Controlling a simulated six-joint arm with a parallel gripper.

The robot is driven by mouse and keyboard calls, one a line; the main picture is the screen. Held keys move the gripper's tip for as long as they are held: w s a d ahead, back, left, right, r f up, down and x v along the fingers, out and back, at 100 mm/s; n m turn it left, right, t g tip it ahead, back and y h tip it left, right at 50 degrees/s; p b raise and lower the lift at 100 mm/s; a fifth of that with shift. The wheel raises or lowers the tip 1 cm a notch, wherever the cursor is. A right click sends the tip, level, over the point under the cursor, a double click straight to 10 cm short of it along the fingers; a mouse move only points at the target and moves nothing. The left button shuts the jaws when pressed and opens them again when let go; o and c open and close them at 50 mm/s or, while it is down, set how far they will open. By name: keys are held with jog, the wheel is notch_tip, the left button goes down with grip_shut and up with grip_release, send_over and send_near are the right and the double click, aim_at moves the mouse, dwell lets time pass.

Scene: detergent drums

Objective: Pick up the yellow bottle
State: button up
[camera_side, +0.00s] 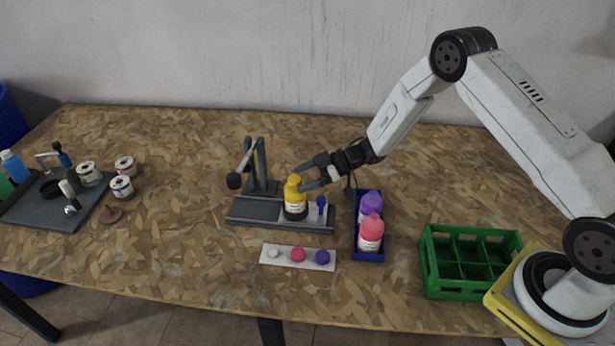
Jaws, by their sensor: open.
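The yellow bottle (294,199) stands upright on a dark grey platform (256,211) near the middle of the table. It has a pale label. My gripper (303,178) comes in from the right at the height of the bottle's upper part. Its dark fingers are open. One finger passes beside the bottle's neck, and I cannot tell whether either finger touches it.
A dark post fixture (262,168) rises behind the platform. A small blue item (321,205) stands right of the bottle. A blue bin (368,256) holds purple and pink bottles. A white cap strip (297,257) lies in front. A green crate (440,292) is empty.

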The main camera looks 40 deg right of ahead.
aim_at(290, 183)
jog(key=shift+x, duration=2)
grip_shut()
